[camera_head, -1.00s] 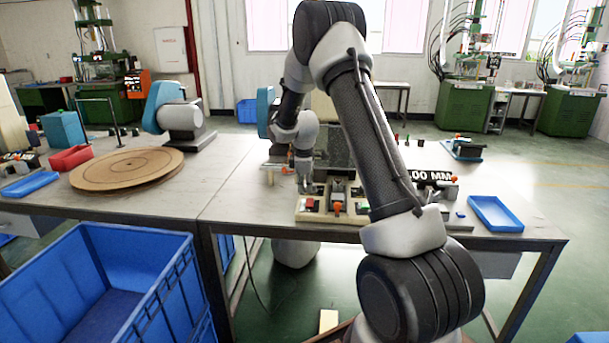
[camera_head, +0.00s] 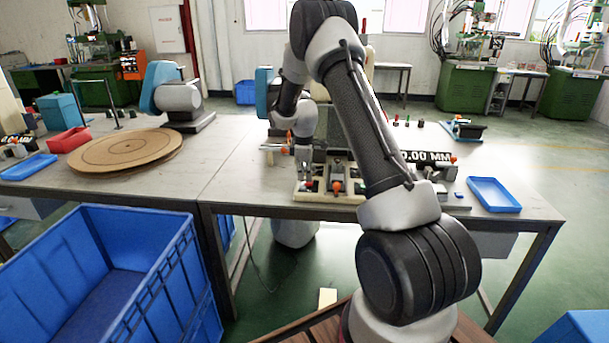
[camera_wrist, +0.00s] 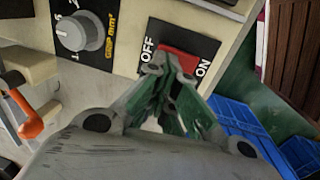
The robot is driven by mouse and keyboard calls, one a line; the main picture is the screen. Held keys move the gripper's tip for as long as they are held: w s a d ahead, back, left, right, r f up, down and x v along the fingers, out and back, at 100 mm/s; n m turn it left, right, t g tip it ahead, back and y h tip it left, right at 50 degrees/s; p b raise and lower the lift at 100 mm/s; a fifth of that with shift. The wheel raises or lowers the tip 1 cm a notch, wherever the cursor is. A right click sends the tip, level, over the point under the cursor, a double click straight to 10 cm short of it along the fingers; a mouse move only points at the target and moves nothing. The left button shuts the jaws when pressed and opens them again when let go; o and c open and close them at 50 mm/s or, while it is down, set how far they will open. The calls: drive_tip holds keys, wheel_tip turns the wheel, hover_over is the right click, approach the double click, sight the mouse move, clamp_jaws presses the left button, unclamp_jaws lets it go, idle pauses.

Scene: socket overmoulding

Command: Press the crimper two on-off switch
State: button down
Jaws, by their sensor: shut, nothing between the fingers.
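The red on-off switch (camera_wrist: 180,62) sits on a black plate marked OFF and ON in the wrist view. My gripper (camera_wrist: 166,76) has its fingertips together in front of the switch and hides part of it. I cannot tell whether the tips touch it. The crimper's cream panel (camera_wrist: 130,40) also carries a grey dial (camera_wrist: 80,32) left of the switch. In the head view my gripper (camera_head: 304,178) points down at the small red switch (camera_head: 309,186) on the left of the crimper unit on the table.
An orange-tipped lever (camera_wrist: 28,118) stands left of the gripper. In the head view, a blue tray (camera_head: 494,194) lies at the table's right, a round wooden board (camera_head: 125,150) at the left, and a large blue crate (camera_head: 150,275) stands in front.

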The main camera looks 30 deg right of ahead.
drive_tip(key=shift+s, duration=0.1)
drive_tip(key=shift+s+a, duration=0.45)
drive_tip(key=shift+s, duration=0.15)
drive_tip(key=shift+r, duration=0.15)
wheel_tip(320, 180, up, 14)
drive_tip(key=s+a, duration=0.1)
drive_tip(key=s, duration=0.1)
drive_tip(key=shift+s+a+f, duration=0.2)
drive_tip(key=shift+a+f, duration=0.05)
drive_tip(key=shift+a, duration=0.05)
drive_tip(key=shift+r, duration=0.1)
